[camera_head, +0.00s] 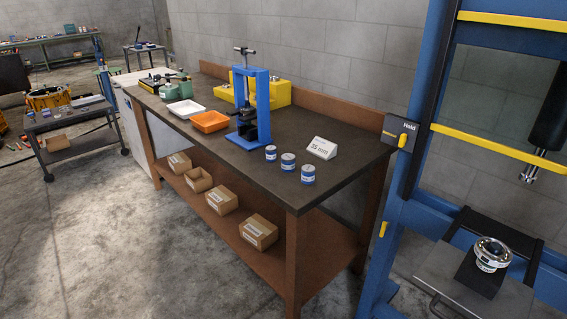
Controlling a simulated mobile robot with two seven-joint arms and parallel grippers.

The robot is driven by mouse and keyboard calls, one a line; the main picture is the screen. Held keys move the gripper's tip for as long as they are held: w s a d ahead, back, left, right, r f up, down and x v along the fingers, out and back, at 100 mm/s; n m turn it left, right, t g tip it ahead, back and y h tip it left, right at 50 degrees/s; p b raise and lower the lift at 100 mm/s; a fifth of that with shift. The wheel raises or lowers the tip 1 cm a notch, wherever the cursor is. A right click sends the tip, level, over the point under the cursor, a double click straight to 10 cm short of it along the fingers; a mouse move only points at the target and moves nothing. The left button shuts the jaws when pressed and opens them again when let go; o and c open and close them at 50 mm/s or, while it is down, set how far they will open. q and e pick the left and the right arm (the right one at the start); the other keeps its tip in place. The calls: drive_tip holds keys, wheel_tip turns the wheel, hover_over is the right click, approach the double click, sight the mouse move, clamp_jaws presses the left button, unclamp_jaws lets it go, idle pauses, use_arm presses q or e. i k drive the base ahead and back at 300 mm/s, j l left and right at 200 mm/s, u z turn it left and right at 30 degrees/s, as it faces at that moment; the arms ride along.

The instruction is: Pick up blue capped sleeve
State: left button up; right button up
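Three small blue capped sleeves stand upright in a row on the workbench, near its right front corner. The left one (271,153) is closest to the blue press, the middle one (288,162) is beside it, and the right one (308,174) is nearest the front. Each has a pale band around its side. They stand apart from each other. Neither of my grippers shows in the head view.
A white sign reading 35 mm (322,148) stands behind the sleeves. A blue press (263,105), orange tray (209,122) and white tray (185,109) stand to the left. Cardboard boxes (259,232) lie on the lower shelf. A blue frame (408,190) rises at the right.

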sight(288, 161)
drive_tip(key=i+j+z, duration=0.1)
drive_tip(key=z, duration=0.9)
drive_tip(key=j+z, duration=0.4)
drive_tip(key=k+j+z, duration=0.1)
drive_tip(key=j+z, duration=0.3)
drive_tip(key=j, duration=0.25)
